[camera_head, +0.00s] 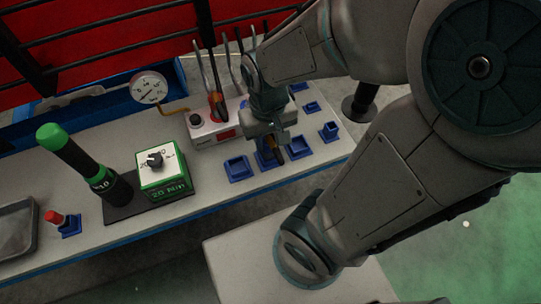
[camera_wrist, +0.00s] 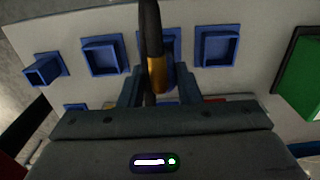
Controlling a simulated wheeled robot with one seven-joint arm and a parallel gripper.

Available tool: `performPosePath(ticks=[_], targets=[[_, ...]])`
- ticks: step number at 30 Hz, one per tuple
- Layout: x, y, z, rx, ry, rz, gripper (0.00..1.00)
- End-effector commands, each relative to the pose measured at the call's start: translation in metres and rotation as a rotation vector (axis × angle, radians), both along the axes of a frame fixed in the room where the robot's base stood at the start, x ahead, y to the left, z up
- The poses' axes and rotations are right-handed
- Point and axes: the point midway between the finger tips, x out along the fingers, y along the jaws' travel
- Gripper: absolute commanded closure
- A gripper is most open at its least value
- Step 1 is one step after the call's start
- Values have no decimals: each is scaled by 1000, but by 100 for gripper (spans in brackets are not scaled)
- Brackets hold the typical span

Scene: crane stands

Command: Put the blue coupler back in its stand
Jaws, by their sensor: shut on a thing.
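My gripper (camera_head: 273,146) is low over the front row of blue stands on the bench. In the wrist view my gripper (camera_wrist: 158,88) is shut on the coupler (camera_wrist: 157,76), a dark rod-like piece with a brass band. No blue shows clearly on it. Its brass part also shows below the jaws in the head view (camera_head: 280,156). Directly behind it is a square blue stand (camera_wrist: 173,42), partly hidden by the piece. I cannot tell whether its end is inside that stand or above it.
Empty blue stands flank it, one left (camera_head: 238,168) and one right (camera_head: 299,148), with another (camera_head: 329,132) farther right. A white box with tools (camera_head: 212,128), a green dial box (camera_head: 163,172) and a black-green cylinder (camera_head: 88,167) stand to the left.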

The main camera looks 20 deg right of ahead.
Motion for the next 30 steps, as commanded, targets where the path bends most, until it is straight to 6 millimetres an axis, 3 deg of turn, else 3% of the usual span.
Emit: performPosePath(ticks=[13,14,16,17,30], targets=[[0,0,-20,0,0,0,95],[0,0,-20,0,0,0,67],[0,0,-18,0,0,0,48],[0,0,-18,0,0,0,44],[0,0,-17,0,0,0,44]])
